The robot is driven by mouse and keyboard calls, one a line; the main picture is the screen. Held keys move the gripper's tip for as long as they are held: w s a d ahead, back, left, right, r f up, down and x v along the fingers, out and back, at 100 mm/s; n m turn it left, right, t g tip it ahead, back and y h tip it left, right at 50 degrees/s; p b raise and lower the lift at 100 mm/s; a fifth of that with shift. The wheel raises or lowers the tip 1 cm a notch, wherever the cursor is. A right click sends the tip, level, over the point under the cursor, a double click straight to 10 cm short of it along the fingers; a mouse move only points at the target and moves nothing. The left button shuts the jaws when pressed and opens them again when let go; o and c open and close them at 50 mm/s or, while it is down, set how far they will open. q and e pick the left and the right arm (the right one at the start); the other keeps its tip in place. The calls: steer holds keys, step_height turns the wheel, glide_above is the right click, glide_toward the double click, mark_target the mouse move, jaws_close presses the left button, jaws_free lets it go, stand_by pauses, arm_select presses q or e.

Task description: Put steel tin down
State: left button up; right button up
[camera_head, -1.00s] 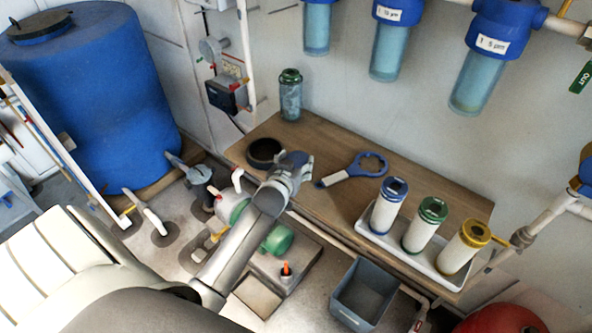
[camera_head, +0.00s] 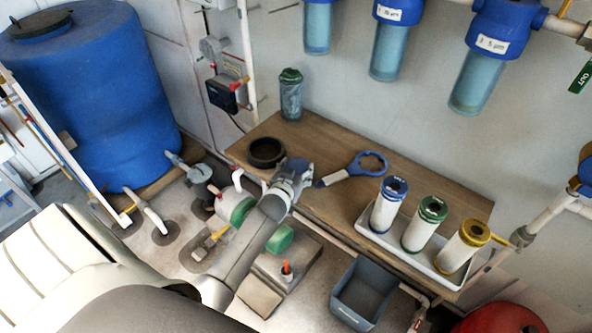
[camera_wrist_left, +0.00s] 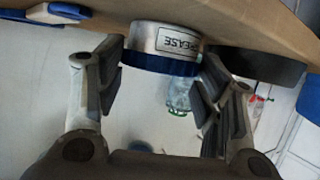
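The steel tin (camera_wrist_left: 165,42) shows in the left wrist view, upside down in that picture, with a white GREASE label and a dark blue band. It sits between the fingertips of my left gripper (camera_wrist_left: 163,62), which look closed against its two sides. The wooden table (camera_wrist_left: 220,18) is right behind it; I cannot tell whether the tin touches it. In the head view my left gripper (camera_head: 297,168) is over the table's (camera_head: 335,212) front left part, and the tin cannot be made out clearly there. My right gripper is not in view.
A black round dish (camera_head: 266,152) stands just left of the gripper. A blue ring wrench (camera_head: 368,164) lies just right of it. A white tray (camera_head: 448,278) with three filter cartridges is farther right. A clear bottle (camera_head: 291,95) stands at the back.

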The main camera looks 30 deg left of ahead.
arm_select(q)
steer(key=o, duration=0.4)
steer(key=shift+o, duration=0.2)
steer(key=shift+r, duration=0.2)
steer(key=shift+s+d, duration=0.1)
steer(key=shift+s, duration=0.2)
steer(key=v, duration=1.1)
steer(key=shift+r, duration=0.15)
steer(key=shift+s, duration=0.15)
